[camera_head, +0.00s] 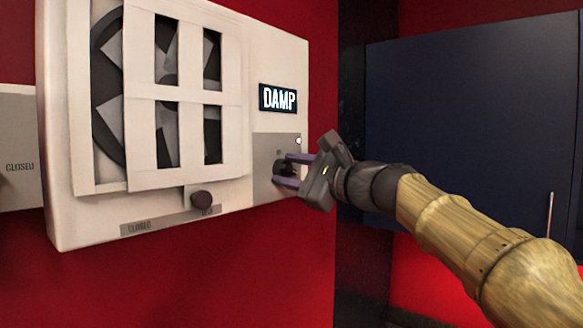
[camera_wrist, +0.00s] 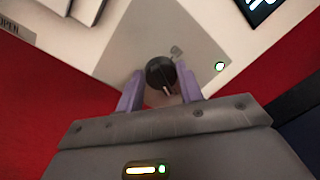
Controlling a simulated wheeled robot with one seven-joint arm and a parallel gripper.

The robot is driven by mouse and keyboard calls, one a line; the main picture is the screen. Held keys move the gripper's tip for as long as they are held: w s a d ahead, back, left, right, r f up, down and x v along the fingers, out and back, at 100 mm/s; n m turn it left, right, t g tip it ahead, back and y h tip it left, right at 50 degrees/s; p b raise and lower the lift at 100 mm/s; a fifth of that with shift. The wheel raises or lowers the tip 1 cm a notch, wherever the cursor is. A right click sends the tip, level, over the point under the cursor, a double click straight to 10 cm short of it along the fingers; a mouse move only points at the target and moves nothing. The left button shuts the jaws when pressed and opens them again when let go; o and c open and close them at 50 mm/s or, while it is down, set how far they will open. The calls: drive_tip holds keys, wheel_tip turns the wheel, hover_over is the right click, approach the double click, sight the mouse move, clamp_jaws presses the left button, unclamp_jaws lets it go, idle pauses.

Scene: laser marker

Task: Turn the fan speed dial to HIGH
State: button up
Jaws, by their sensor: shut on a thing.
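The fan speed dial (camera_head: 281,167) is a small dark round knob on a grey plate (camera_head: 262,146) at the right end of the white fan panel. In the wrist view the dial (camera_wrist: 160,72) shows a light pointer mark on its lower part. My gripper (camera_head: 288,170) reaches it from the right, with its two purple fingers on either side of the dial. In the wrist view my gripper (camera_wrist: 160,90) is shut on the dial. The plate's lettering is too small to read. A lit display (camera_head: 278,98) above the plate reads DAMP.
The fan (camera_head: 168,50) sits behind a white slatted shutter on the panel's left. A small green light (camera_head: 298,140) is by the dial. A dark blue cabinet (camera_head: 470,110) stands at right.

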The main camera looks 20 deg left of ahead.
drive_tip(key=shift+m, duration=0.6)
drive_tip(key=o, duration=1)
drive_tip(key=shift+d, duration=0.15)
drive_tip(key=shift+s+d+f, duration=0.1)
drive_tip(key=shift+d, duration=0.2)
drive_tip(key=b+v, duration=0.8)
drive_tip(key=v, duration=0.8)
drive_tip(key=shift+s+d, duration=0.15)
drive_tip(key=shift+s, duration=0.1)
